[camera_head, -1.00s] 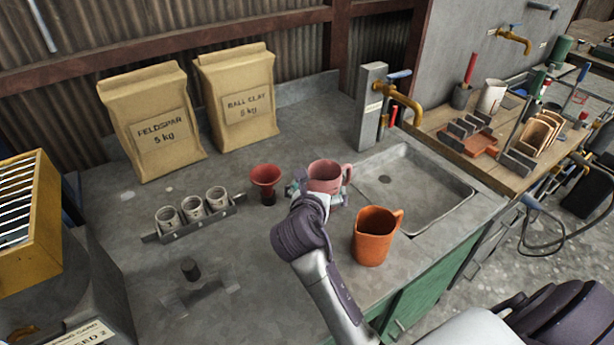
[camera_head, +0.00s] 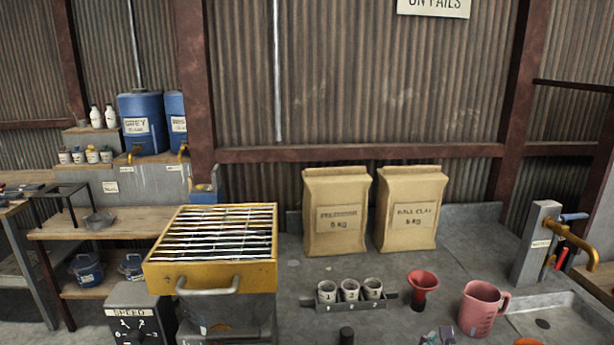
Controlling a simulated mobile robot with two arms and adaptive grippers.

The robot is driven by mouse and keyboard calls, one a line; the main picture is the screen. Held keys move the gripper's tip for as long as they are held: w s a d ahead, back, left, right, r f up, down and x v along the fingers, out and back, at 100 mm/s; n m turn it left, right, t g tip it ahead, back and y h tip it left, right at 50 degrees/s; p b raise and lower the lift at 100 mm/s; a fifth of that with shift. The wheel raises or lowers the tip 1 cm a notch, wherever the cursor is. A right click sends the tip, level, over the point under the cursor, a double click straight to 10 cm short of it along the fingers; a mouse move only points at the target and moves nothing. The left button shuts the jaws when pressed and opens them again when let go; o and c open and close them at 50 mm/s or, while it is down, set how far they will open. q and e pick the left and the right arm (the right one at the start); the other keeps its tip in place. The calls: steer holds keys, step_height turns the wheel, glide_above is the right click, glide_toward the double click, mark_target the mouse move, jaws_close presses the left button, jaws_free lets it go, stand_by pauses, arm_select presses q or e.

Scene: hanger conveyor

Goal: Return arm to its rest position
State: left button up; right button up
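Only the tips of my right gripper (camera_head: 438,337) show at the bottom edge of the head view, low over the grey counter (camera_head: 310,272). They are left of and in front of the pink mug (camera_head: 479,311) and look apart from it. Most of this gripper and its arm are cut off, so I cannot tell how far its fingers are open. The pink mug stands upright on the counter, its handle to the right. My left gripper is not in view.
A red funnel (camera_head: 422,290) and a rack of small cups (camera_head: 349,291) stand left of the mug. Two clay bags (camera_head: 336,214) stand behind. A yellow slatted box (camera_head: 212,270) is left. The sink (camera_head: 560,305) and tap (camera_head: 575,240) are right. An orange jug's rim (camera_head: 527,342) shows below.

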steer(key=s+f+m+y, duration=0.1)
steer(key=s+f+m, duration=0.1)
steer(key=s+m, duration=0.1)
steer(key=s+a+f+m+g+y, duration=0.1)
steer(key=s+f+m, duration=0.2)
steer(key=s+a+f+m+g+y, duration=0.1)
steer(key=s+f+m, duration=0.2)
steer(key=m, duration=0.1)
steer(key=shift+s+f, duration=0.25)
steer(key=s+a+f+m+g+y, duration=0.2)
steer(key=s+a+f+m+y, duration=0.1)
steer(key=s+m, duration=0.55)
steer(key=s+a+f+m+g+y, duration=0.2)
steer(key=s+a+m+g+y, duration=0.15)
steer(key=s+m, duration=0.45)
steer(key=s+f+n, duration=0.1)
steer(key=s+f, duration=0.2)
steer(key=f, duration=2.5)
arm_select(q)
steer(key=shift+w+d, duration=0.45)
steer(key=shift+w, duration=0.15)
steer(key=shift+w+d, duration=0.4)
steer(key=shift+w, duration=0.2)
arm_select(e)
steer(key=s+d+f+g, duration=0.1)
steer(key=s+d+f, duration=0.1)
steer(key=s+f, duration=1.2)
steer(key=shift+s+d+f+g+h, duration=0.25)
steer(key=shift+s+d+g+h, duration=0.15)
steer(key=shift+s, duration=0.55)
